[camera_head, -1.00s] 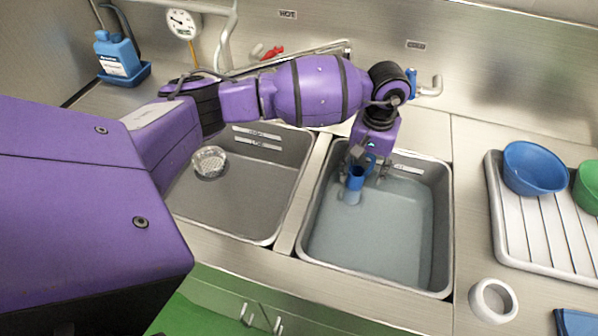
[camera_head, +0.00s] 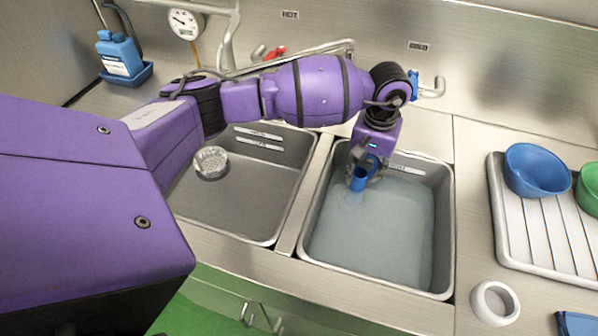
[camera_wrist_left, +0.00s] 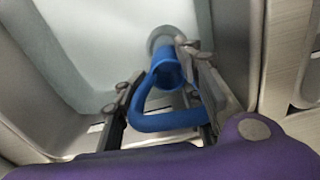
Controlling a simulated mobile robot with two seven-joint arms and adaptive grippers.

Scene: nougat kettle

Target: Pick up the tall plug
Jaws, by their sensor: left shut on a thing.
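The tall plug (camera_head: 358,180) is a blue tube with a loop handle, standing in the right basin (camera_head: 446,225), which holds cloudy water. The lower part of the plug is hidden by the water. My left gripper (camera_head: 364,172) points down over the back left of that basin and is shut on the plug. In the left wrist view the plug's blue handle (camera_wrist_left: 165,122) lies between the two dark fingers, and the tube's round top (camera_wrist_left: 166,74) shows with a grey ring (camera_wrist_left: 172,38) beyond it. My right gripper is not in view.
The left basin (camera_head: 250,215) has a clear strainer cup (camera_head: 211,162). A tap pipe (camera_head: 300,58) runs behind the basins. At the right are a drying rack (camera_head: 535,235), a blue bowl (camera_head: 535,168), a green bowl (camera_head: 590,188) and a white ring (camera_head: 494,303).

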